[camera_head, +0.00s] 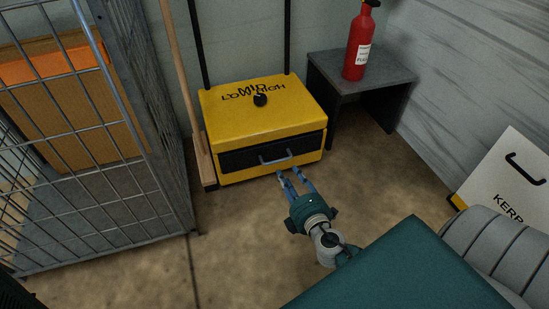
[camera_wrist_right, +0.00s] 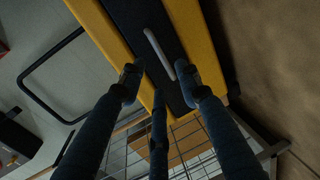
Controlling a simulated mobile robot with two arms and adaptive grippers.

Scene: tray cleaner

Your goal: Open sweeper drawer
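The yellow sweeper (camera_head: 262,116) stands on the floor against the back wall. Its black drawer front (camera_head: 240,160) sits flush in the body and looks shut. A grey bar handle (camera_head: 276,160) is on the drawer, and the handle also shows in the right wrist view (camera_wrist_right: 159,54). My right gripper (camera_head: 290,176) is just in front of and below the handle. In the right wrist view its fingers (camera_wrist_right: 160,84) are spread apart, with the handle just ahead between the tips. I cannot tell whether a finger touches it. My left gripper is not in view.
A metal cage (camera_head: 150,110) with a cardboard box (camera_head: 75,120) stands left. A wooden pole (camera_head: 180,70) leans beside the sweeper. A dark side table (camera_head: 375,80) with a red extinguisher (camera_head: 358,45) stands right. A white sign (camera_head: 510,180) is far right. Floor before the sweeper is clear.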

